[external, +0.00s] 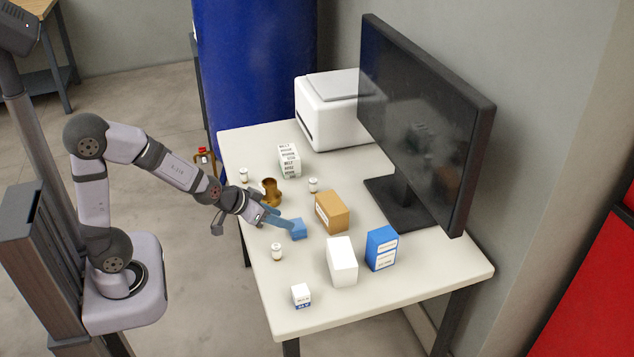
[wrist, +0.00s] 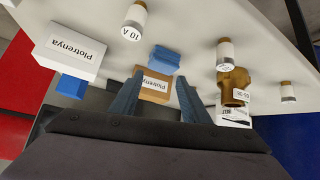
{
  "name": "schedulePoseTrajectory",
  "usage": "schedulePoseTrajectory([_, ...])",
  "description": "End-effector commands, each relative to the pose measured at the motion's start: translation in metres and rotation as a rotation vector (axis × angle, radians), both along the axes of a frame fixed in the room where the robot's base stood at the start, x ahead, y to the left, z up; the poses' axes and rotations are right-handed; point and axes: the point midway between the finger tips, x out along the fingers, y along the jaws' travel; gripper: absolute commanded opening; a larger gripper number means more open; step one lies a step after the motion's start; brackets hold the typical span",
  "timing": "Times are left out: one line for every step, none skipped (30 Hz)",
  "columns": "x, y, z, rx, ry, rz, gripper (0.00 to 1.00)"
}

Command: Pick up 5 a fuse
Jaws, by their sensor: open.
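Small white fuses with brass caps stand on the table. One (external: 277,251) is in front of my gripper, one (external: 313,185) is behind it, and one (external: 244,175) is near the left edge. In the wrist view, a fuse marked 10 A (wrist: 132,22) is at the top, one (wrist: 225,55) overlaps the brass fitting, and one (wrist: 287,92) is at the right. The other two fuse labels are unreadable or hidden. My gripper (external: 280,219) has blue fingers and is open, low over the table. In the wrist view, its fingers (wrist: 159,80) show no fuse between them.
A small blue block (external: 298,229) is by my fingertips. A brown box (external: 331,212), white box (external: 342,262), blue box (external: 382,249), small white carton (external: 301,295) and brass fitting (external: 270,192) stand around. A monitor (external: 420,120) and printer (external: 330,108) are behind.

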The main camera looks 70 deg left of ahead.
Motion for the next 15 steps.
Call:
schedulePoseTrajectory([0.014, 0.011, -0.004, 0.014, -0.029, 0.035, 0.42])
schedulePoseTrajectory([0.022, 0.018, -0.004, 0.026, -0.051, 0.060, 0.42])
schedulePoseTrajectory([0.034, 0.029, -0.005, 0.044, -0.083, 0.097, 0.42])
schedulePoseTrajectory([0.042, 0.039, -0.006, 0.060, -0.106, 0.126, 0.42])
schedulePoseTrajectory([0.050, 0.048, -0.006, 0.079, -0.131, 0.156, 0.42])
schedulePoseTrajectory([0.059, 0.061, -0.007, 0.103, -0.161, 0.197, 0.42])
schedulePoseTrajectory([0.065, 0.071, -0.009, 0.123, -0.182, 0.228, 0.42])
schedulePoseTrajectory([0.069, 0.080, -0.009, 0.142, -0.202, 0.258, 0.42])
schedulePoseTrajectory([0.075, 0.091, -0.010, 0.166, -0.225, 0.294, 0.42])
schedulePoseTrajectory([0.077, 0.098, -0.011, 0.185, -0.240, 0.316, 0.42])
schedulePoseTrajectory([0.080, 0.105, -0.011, 0.202, -0.254, 0.340, 0.42])
schedulePoseTrajectory([0.082, 0.112, -0.012, 0.221, -0.268, 0.363, 0.42])
schedulePoseTrajectory([0.085, 0.113, -0.015, 0.226, -0.274, 0.372, 0.42])
schedulePoseTrajectory([0.087, 0.115, -0.018, 0.233, -0.278, 0.381, 0.42])
schedulePoseTrajectory([0.089, 0.118, -0.019, 0.241, -0.286, 0.391, 0.42])
